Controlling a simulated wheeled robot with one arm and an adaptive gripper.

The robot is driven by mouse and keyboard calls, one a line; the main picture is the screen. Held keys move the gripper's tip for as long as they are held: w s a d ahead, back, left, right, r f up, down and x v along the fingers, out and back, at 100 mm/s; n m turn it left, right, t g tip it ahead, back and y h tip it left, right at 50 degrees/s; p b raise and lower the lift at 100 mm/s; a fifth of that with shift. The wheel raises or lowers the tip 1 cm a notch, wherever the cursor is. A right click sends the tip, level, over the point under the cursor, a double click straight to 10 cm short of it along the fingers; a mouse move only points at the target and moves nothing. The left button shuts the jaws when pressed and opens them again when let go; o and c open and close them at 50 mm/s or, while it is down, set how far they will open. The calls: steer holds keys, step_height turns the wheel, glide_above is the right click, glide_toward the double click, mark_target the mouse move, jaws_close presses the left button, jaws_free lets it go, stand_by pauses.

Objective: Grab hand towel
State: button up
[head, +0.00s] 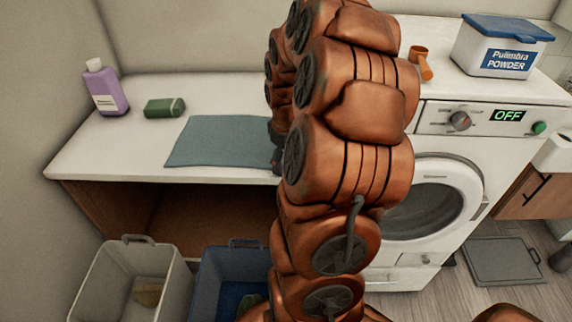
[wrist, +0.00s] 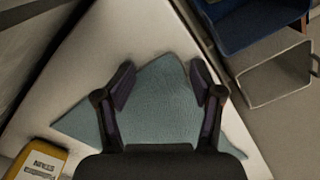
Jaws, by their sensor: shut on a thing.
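The hand towel (head: 215,142) is a teal-grey cloth lying on the white counter; its right end is hidden behind my arm in the head view. In the wrist view the towel (wrist: 160,98) shows between and below the fingers, with one corner pointing away between the fingertips. In the head view only a dark bit of my gripper shows beside my arm, at the towel's right edge.
A purple bottle (head: 105,88) and a green block (head: 164,108) stand left of the towel. A yellow pack (wrist: 38,160) lies near it. A white bin (head: 133,280) and a blue bin (head: 205,285) are below the counter edge. A washing machine (head: 395,250) stands right.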

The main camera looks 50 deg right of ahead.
steer(key=shift+a+f, duration=0.15)
steer(key=shift+f, duration=0.05)
steer(key=shift+c, duration=0.7)
steer(key=shift+r, duration=0.25)
steer(key=shift+c, duration=0.3)
step_height(320, 180, up, 3)
steer(key=shift+f, duration=0.15)
steer(key=c, duration=0.7)
step_height(320, 180, up, 8)
steer(key=shift+r+p, duration=0.1)
steer(key=shift+p, duration=0.85)
jaws_close()
steer(key=shift+r, duration=0.45)
